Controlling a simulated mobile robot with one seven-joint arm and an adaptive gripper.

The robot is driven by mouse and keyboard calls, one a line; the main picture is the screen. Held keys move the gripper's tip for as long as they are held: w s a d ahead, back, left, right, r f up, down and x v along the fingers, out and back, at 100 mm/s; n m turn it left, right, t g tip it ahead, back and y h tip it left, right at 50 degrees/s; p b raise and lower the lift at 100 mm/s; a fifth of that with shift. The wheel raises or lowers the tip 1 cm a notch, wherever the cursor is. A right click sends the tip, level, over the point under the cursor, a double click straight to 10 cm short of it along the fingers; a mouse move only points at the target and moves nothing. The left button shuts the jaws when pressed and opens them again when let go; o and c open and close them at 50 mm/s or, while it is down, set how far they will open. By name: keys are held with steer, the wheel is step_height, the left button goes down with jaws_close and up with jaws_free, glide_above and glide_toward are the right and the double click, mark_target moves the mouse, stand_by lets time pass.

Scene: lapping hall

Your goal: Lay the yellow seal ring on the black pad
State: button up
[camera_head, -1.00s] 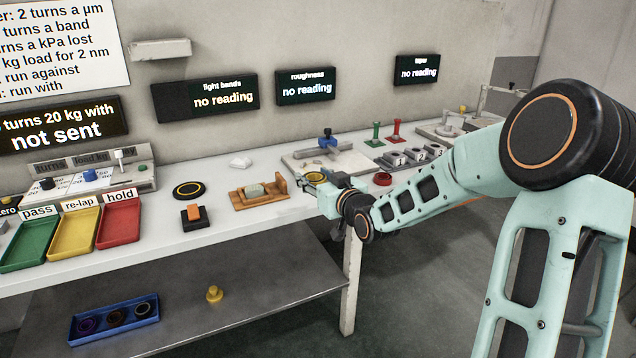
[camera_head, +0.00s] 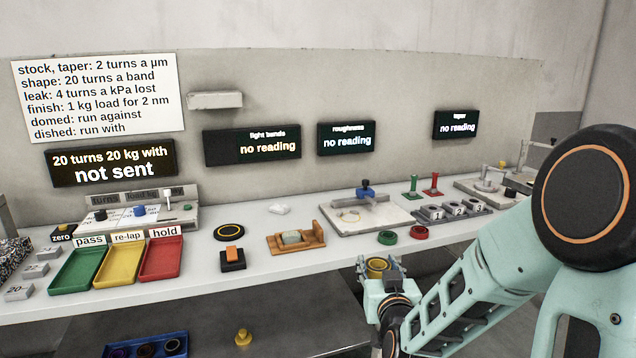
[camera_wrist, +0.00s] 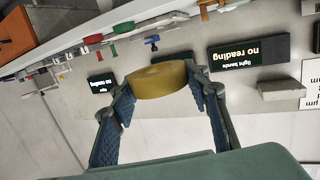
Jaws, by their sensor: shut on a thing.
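The yellow seal ring (camera_head: 377,266) is gripped in my gripper (camera_head: 383,272), held up in front of the bench's front edge. In the wrist view the ring (camera_wrist: 158,80) spans between the two blue-lined fingers of my gripper (camera_wrist: 160,90), which touch its sides. A round black pad with a thin yellow circle on it (camera_head: 229,231) lies on the bench, to the left of my gripper. No ring lies on it. The pad does not show clearly in the wrist view.
An orange-topped black block (camera_head: 232,258) stands just in front of the pad. A wooden fixture (camera_head: 300,243) holds a pale block to its right. Green (camera_head: 387,238) and red (camera_head: 418,232) rings lie near my gripper. Green, yellow and red trays (camera_head: 160,260) are left of the pad.

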step_height(320, 180, up, 26)
steer(key=f+p, duration=0.1)
steer(key=p, duration=2.4)
steer(key=w+a+f+n+y+b, duration=0.1)
steer(key=w+f+b, duration=0.4)
steer(key=f+b, duration=0.5)
steer(key=w+a+f+n+y+b, duration=0.2)
steer(key=w+a+f+y+b, duration=0.2)
steer(key=f+b, duration=0.7)
steer(key=w+b, duration=0.1)
steer(key=b, duration=0.3)
steer(key=shift+a+n+g+b, duration=0.15)
steer(key=shift+n+g+b, duration=0.15)
steer(key=shift+g, duration=0.1)
